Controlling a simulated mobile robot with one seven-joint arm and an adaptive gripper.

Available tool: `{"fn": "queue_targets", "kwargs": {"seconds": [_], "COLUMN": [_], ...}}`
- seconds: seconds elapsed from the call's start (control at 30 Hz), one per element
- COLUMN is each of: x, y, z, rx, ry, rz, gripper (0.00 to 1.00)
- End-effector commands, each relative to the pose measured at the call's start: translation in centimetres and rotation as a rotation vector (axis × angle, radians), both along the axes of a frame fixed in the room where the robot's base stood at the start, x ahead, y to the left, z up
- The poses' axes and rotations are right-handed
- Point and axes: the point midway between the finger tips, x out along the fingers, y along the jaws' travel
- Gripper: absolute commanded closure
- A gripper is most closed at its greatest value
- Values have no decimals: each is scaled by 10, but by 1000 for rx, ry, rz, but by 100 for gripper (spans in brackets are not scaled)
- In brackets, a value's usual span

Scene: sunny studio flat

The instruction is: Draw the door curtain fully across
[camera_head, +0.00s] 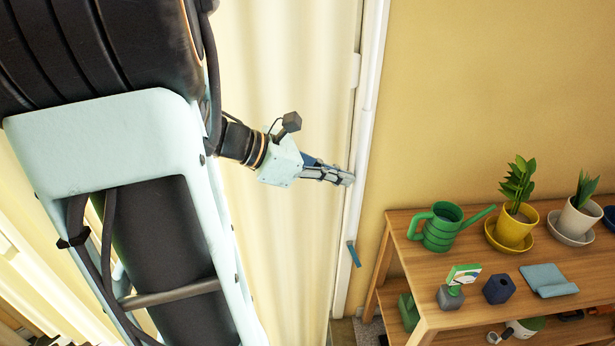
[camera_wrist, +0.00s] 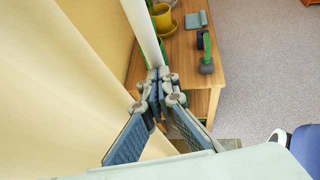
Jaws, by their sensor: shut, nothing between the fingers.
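The cream door curtain (camera_head: 285,240) hangs in soft folds behind my arm in the head view. Its right edge reaches close to the white door frame (camera_head: 372,70). My arm hides part of the curtain to the left. My gripper (camera_head: 346,179) is shut and empty, its fingertips in front of the curtain's right edge beside the frame; I cannot tell if they touch it. In the wrist view the closed fingertips (camera_wrist: 157,74) point toward the white frame (camera_wrist: 142,28), with the curtain (camera_wrist: 60,95) filling the left side.
Right of the frame, a wooden shelf table (camera_head: 480,278) holds a green watering can (camera_head: 438,228), a yellow plant pot (camera_head: 514,226), a white plant pot (camera_head: 578,218) and a folded blue cloth (camera_head: 546,280). A small blue strip (camera_head: 353,254) hangs by the frame. Carpet (camera_wrist: 265,70) is open beyond the table.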

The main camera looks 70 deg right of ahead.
Motion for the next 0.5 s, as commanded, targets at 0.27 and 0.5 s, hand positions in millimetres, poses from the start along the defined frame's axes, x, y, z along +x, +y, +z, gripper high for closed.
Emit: {"fn": "queue_targets", "kwargs": {"seconds": [0.27,0.5], "x": [-85,-126], "y": [-32,-50], "z": [-1,0], "rx": [0,0], "ry": [1,2], "rz": [-10,-6], "gripper": [100,100]}}
